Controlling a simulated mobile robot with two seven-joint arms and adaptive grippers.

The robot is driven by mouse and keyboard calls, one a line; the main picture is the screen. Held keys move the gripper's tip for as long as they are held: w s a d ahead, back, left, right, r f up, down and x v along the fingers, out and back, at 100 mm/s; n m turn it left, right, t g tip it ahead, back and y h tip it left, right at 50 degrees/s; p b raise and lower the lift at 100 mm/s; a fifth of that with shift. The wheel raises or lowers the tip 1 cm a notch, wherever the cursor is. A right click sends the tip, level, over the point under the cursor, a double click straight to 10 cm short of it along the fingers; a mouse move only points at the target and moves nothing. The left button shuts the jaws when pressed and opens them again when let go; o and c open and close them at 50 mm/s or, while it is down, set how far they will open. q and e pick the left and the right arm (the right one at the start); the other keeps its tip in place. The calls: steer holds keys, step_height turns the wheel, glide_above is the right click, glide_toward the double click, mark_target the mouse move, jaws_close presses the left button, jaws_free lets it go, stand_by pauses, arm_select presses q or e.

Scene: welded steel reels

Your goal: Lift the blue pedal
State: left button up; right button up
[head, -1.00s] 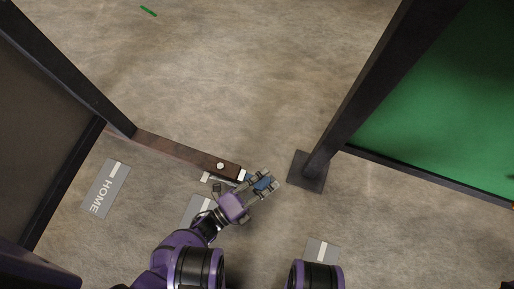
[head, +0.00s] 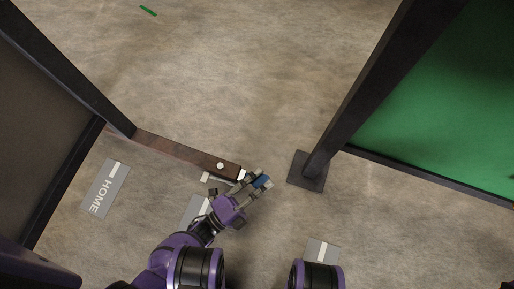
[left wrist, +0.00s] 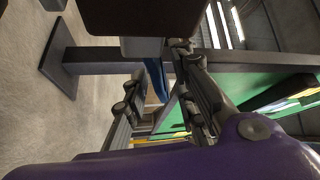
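The blue pedal (head: 262,181) is a small blue piece just past the end of a dark brown bar, low over the floor in the head view. My left gripper (head: 257,184) is at it, with one finger on each side and the blue showing near the fingertips. In the left wrist view the blue piece (left wrist: 155,78) appears between the two spread fingers, with gaps to both; the fingers look open. The gripper partly hides the pedal and its link to the bar. My right gripper is not in view.
The brown bar (head: 185,153) with a pale bolt runs from a dark post at the left. A dark post on a square foot (head: 307,171) stands close to the right of my left gripper. A green panel (head: 435,100) is beyond it. Floor above is mostly clear.

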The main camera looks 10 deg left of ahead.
arm_select(q)
steer(key=shift+b+v, duration=0.65)
steer(key=shift+v, duration=2.05)
